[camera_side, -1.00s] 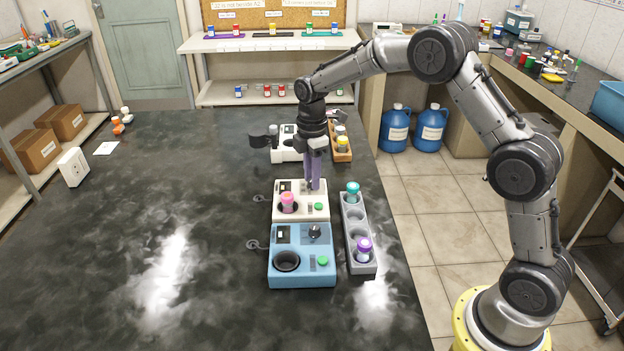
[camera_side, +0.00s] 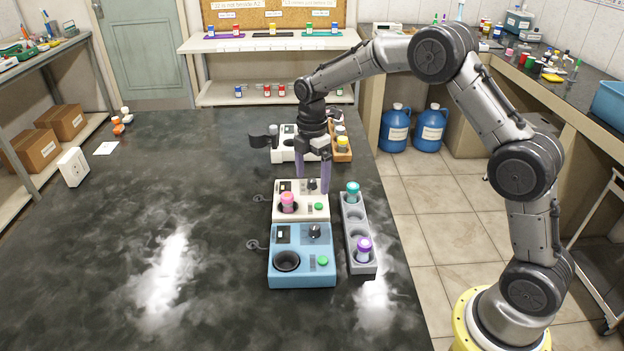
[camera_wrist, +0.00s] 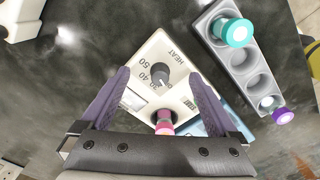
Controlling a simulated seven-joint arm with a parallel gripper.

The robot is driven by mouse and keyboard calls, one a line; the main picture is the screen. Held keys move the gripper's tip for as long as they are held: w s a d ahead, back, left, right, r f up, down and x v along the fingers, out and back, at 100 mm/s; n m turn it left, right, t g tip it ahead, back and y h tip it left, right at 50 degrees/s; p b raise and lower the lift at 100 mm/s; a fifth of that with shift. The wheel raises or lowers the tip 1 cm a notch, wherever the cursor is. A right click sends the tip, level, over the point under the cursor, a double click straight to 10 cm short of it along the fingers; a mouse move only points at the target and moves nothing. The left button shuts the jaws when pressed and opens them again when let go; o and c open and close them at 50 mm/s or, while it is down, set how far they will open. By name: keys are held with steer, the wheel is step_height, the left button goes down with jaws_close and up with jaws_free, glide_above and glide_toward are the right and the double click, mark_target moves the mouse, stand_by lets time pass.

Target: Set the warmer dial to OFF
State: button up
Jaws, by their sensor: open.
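The cream warmer (camera_side: 281,211) stands mid-bench with a pink-capped vial (camera_side: 287,200) in its well; the vial also shows in the wrist view (camera_wrist: 164,124). Its dark dial (camera_side: 312,185) sits at the upper right of its top. In the wrist view, the dial (camera_wrist: 160,74) is near the marks 30, 40 and 50 and the word HEAT. No OFF mark is readable, and the dial's exact setting is unclear. My gripper (camera_side: 313,184) is open and empty above the warmer. In the wrist view, its purple fingers (camera_wrist: 159,79) are apart on either side of the dial.
A blue warmer (camera_side: 277,276) with its own dial stands in front. A grey rack (camera_side: 351,247) with teal-capped and purple-capped vials is at the right. A white device (camera_side: 281,156) and an orange rack (camera_side: 344,156) stand behind. The bench's left side is mostly clear.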

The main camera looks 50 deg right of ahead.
steer(key=shift+r, duration=0.1)
steer(key=shift+r, duration=3.4)
step_height(320, 180, up, 4)
step_height(320, 180, up, 6)
steer(key=t, duration=0.2)
glide_above(312, 180)
steer(key=s+a, duration=0.1)
steer(key=s, duration=0.3)
steer(key=s+a+r+m+t, duration=0.1)
steer(key=s+r+m, duration=0.15)
steer(key=s, duration=0.35)
steer(key=s+r+m+t, duration=0.1)
steer(key=s+r, duration=0.3)
steer(key=s, duration=0.2)
steer(key=s+f+m, duration=0.4)
steer(key=s+m, duration=0.2)
steer(key=s, duration=0.2)
steer(key=s+a+f+m+t, duration=0.1)
steer(key=s+f+m, duration=0.3)
steer(key=s+m, duration=0.3)
steer(key=shift+s+f+t, duration=0.3)
steer(key=shift+s+f, duration=0.05)
steer(key=shift+s, duration=0.65)
